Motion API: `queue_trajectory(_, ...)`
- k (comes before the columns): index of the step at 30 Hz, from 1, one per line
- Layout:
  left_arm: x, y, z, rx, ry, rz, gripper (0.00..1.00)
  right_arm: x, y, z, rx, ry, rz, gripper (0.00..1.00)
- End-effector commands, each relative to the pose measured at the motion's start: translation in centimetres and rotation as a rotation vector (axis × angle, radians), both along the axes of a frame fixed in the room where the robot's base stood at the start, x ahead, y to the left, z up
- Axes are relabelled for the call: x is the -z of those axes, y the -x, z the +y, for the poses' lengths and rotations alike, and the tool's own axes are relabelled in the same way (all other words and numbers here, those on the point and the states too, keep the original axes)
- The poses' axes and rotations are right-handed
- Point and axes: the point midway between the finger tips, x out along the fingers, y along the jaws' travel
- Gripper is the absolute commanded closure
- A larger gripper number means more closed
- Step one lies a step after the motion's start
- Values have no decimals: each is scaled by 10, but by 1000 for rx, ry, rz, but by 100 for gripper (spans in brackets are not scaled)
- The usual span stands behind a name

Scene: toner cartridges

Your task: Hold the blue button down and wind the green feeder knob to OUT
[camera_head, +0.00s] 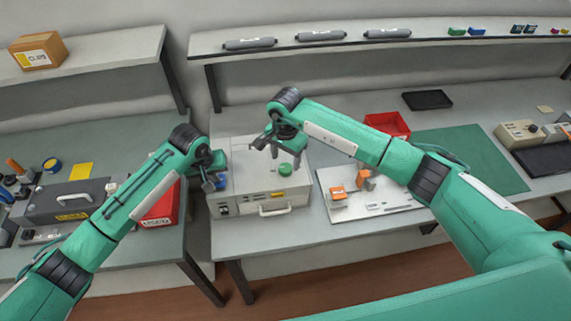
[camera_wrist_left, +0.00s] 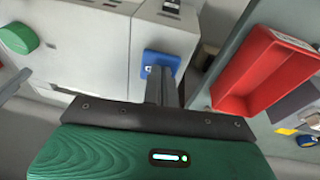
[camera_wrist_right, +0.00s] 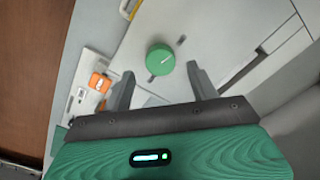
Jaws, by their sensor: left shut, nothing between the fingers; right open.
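The pale feeder box (camera_head: 236,198) stands on the middle bench. The green knob (camera_head: 286,171) sits on its top. In the right wrist view the knob (camera_wrist_right: 160,59) has a thin white line on its face. The blue button (camera_wrist_left: 161,64) is on the box side near the red bin. My left gripper (camera_wrist_left: 160,82) is shut and empty, its fingertips in front of the button's lower part; I cannot tell whether they touch or press it. My right gripper (camera_wrist_right: 160,76) is open and empty above the box, the knob showing just beyond its fingertips. No OUT mark is readable.
A white board with orange parts (camera_head: 337,193) lies right of the box. A red bin (camera_head: 160,209) stands on the left bench, near my left gripper, and a red tray (camera_head: 390,125) behind my right forearm. A gap separates the left and middle benches.

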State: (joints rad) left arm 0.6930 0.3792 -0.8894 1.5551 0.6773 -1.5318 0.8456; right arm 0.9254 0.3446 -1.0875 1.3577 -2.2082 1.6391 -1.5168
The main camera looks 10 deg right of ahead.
Motion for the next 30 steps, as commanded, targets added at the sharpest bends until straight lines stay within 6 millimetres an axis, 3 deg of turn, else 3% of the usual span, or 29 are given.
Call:
queue_trajectory(6, 2, 1, 0, 0, -1, 3, 100, 29, 0, 1, 1, -2, 1, 41)
queue_trajectory(18, 2, 1, 0, 0, -1, 2, 100, 36, 0, 0, 1, -1, -1, 41)
queue_trajectory(25, 2, 1, 0, 0, -1, 2, 100, 36, 0, 0, 1, -1, -1, 85)
queue_trajectory(30, 1, 1, 0, 0, -1, 2, 100, 36, 0, 0, 6, -1, -1, 85)
